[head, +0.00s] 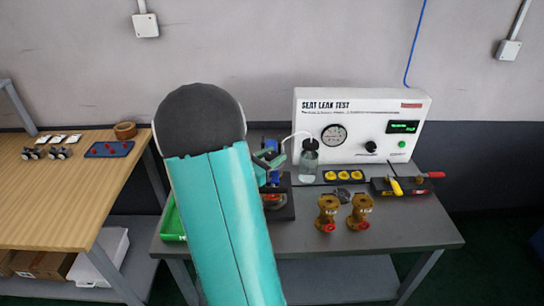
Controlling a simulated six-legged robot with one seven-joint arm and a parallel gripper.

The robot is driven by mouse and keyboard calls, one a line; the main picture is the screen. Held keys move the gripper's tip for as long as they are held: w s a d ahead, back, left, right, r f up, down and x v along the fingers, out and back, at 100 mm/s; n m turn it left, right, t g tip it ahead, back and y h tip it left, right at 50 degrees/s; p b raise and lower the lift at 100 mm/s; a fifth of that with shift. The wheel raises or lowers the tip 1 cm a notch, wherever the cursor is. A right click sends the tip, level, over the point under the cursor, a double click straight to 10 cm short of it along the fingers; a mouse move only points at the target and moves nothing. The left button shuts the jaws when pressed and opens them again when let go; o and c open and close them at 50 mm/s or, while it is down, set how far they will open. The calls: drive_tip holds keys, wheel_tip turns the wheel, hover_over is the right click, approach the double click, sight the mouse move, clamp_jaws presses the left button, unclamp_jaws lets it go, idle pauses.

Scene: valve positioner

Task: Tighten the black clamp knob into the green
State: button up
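My teal and dark grey arm fills the middle of the head view and covers much of the bench's left part. Small teal, dark and blue parts show just past its right edge; they may include my gripper (270,158), but its fingers cannot be made out. A dark fixture (284,208) with a bluish and orange-red part stands there, partly behind my arm. I cannot make out a black clamp knob or a green zone on it. The white SEAT LEAK TEST panel (310,112) carries a round gauge, a black knob (370,147) and a green button (402,144).
On the grey bench (400,235) stand two brass valves (327,212) (360,211), a clear bottle (308,163) with a tube, and a dark block with yellow and red handles (397,187). A green tray (173,222) is partly hidden. A wooden table (60,200) stands left.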

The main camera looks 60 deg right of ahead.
drive_tip(key=shift+c, duration=0.7)
drive_tip(key=shift+m+g, duration=0.3)
drive_tip(key=shift+g, duration=0.2)
drive_tip(key=m+g+y, duration=0.2)
drive_tip(key=m+g, duration=0.1)
drive_tip(key=g, duration=0.1)
drive_tip(key=shift+w+y, duration=0.15)
drive_tip(key=shift+y, duration=0.25)
drive_tip(key=m+g+y, duration=0.3)
drive_tip(key=g+y, duration=0.1)
drive_tip(key=shift+m, duration=0.4)
drive_tip(key=m+g+y, duration=0.1)
drive_tip(key=m+y, duration=0.1)
drive_tip(key=m+g+y, duration=0.1)
drive_tip(key=y, duration=0.2)
drive_tip(key=shift+m+g+y, duration=0.3)
drive_tip(key=shift+m, duration=0.1)
drive_tip(key=shift+m+g+y, duration=0.15)
drive_tip(key=shift+m+y, duration=0.85)
drive_tip(key=shift+y, duration=0.55)
drive_tip(key=shift+m+g+y, duration=0.15)
drive_tip(key=shift+m+y, duration=0.85)
drive_tip(key=shift+y, duration=0.55)
